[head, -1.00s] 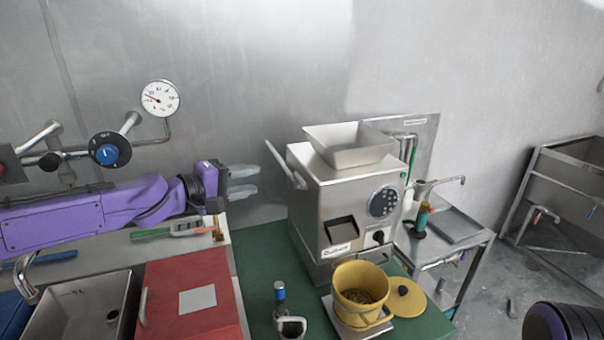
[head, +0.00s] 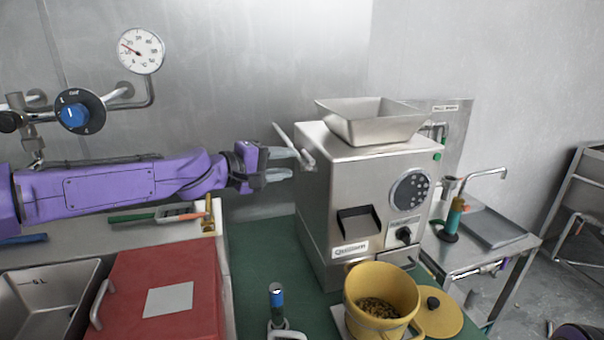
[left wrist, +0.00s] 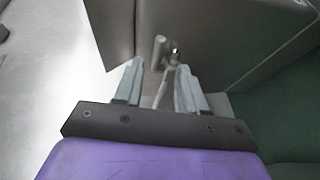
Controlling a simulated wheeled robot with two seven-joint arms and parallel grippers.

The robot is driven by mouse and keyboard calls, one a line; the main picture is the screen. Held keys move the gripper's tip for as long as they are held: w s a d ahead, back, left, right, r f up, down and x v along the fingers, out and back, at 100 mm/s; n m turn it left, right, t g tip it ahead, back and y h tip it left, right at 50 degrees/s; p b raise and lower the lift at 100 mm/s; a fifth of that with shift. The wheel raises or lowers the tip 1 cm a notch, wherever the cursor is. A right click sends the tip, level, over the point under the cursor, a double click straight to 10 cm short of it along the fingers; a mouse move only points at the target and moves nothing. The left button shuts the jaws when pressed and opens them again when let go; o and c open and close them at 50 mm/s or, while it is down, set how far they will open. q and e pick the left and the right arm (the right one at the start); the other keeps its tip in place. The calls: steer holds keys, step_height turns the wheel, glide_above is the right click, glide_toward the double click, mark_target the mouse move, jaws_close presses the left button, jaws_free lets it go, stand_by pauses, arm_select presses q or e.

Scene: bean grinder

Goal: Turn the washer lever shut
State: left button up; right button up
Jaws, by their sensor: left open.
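A silver lever (head: 288,140) sticks up at a slant from the left side of the steel grinder (head: 330,190). My left gripper (head: 293,164) is open beside that side, its fingers pointing right at the lever's lower part. In the left wrist view, a thin metal rod of the lever (left wrist: 166,84) shows between the open fingers of my left gripper (left wrist: 160,68); whether they touch it I cannot tell. My right gripper is not in view.
A yellow bucket of beans (head: 382,285) stands before the grinder, its lid (head: 437,315) beside it. A red board (head: 165,270) and a steel sink (head: 45,295) lie at lower left. A blue dial (head: 75,115) and a gauge (head: 141,50) are on the wall pipes.

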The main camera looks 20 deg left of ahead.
mark_target(307, 159)
arm_select(q)
steer(key=x, duration=0.5)
steer(key=shift+w+d+r, duration=0.1)
steer(key=shift+w+d, duration=0.1)
steer(key=shift+w, duration=0.2)
jaws_close()
